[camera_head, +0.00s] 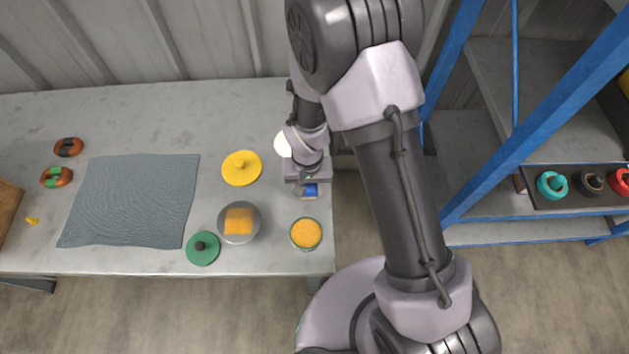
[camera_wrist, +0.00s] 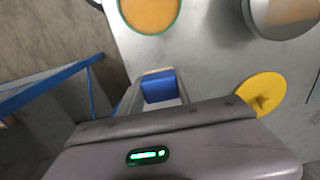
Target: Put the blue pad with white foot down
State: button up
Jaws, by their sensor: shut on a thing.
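My gripper (camera_head: 309,189) is over the right end of the grey table (camera_head: 130,115). It is shut on the blue pad (camera_head: 311,191), which shows between the fingers in the wrist view (camera_wrist: 158,87). A pale tan edge shows along the pad's far side in the wrist view; the rest of its foot is hidden. I cannot tell whether the pad touches the table.
Close by are a green-rimmed orange disc (camera_head: 305,234), a metal dish (camera_head: 229,236) holding an orange block, a yellow lid (camera_head: 241,169), a green lid (camera_head: 203,252) and a partly hidden white disc (camera_head: 281,144). A grey cloth (camera_head: 130,200) lies left. A blue-framed shelf (camera_head: 468,190) stands right.

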jog(key=w, duration=0.3)
jog(key=shift+w+d+f, duration=0.25)
jog(key=shift+w+f, duration=0.05)
jog(key=shift+w, duration=0.05)
notch_tip(320, 180, down, 4)
jog(key=shift+w+r+b, duration=0.15)
jog(key=shift+r+b, duration=0.05)
jog(key=shift+b, duration=0.95)
jog(key=shift+d+r, duration=0.1)
jog(key=shift+r, duration=0.05)
jog(key=o, duration=0.7)
jog(key=shift+f, duration=0.2)
jog(key=o, duration=0.5)
jog(key=shift+r, duration=0.15)
